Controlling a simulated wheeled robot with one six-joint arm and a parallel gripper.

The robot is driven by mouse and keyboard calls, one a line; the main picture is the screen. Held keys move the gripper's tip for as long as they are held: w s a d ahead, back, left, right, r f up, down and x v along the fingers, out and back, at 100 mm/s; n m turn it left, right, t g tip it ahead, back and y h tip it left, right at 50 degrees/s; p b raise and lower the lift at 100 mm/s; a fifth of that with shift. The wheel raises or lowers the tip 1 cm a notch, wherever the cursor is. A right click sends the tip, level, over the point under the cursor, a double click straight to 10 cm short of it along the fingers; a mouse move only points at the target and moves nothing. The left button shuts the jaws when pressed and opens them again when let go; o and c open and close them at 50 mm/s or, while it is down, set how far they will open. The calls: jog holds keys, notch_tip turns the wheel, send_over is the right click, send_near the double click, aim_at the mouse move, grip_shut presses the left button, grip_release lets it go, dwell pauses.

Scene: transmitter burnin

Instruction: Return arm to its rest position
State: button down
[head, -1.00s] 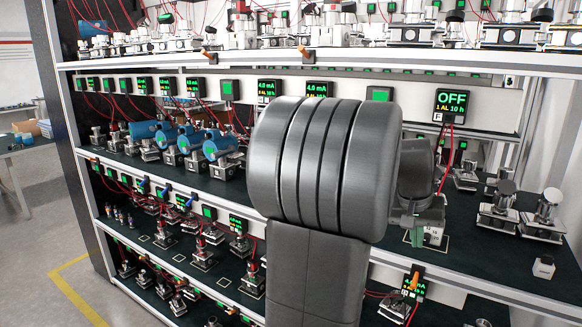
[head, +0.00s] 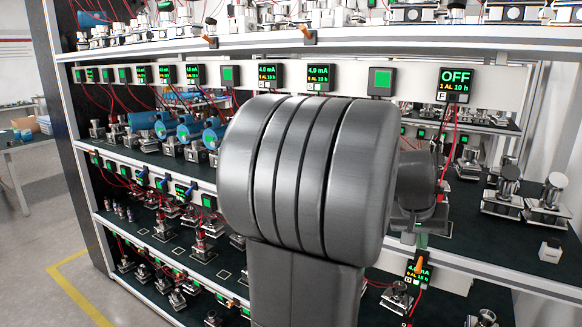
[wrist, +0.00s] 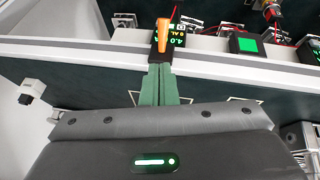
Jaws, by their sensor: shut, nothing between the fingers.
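My arm fills the middle of the head view, in front of the rack. My gripper shows in the wrist view as two green fingers (wrist: 158,84) pressed together, with nothing between them. Beyond the fingertips in that view is a small display with an orange lever (wrist: 165,36) on a shelf-edge rail. I cannot tell whether the fingers touch the rail. In the head view the gripper is mostly hidden behind my arm; the same display with its orange lever (head: 420,267) shows below it at the right.
The rack's middle shelf (head: 455,225) holds blue transmitters (head: 213,137) at the left and metal fittings (head: 547,202) at the right. A display reading OFF (head: 454,85) hangs above. A white block (head: 551,251) sits near the shelf's front. Floor at the left is clear.

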jog(key=shift+f+t+b, duration=0.25)
jog(key=shift+t+b, duration=0.05)
jog(key=shift+b, duration=0.5)
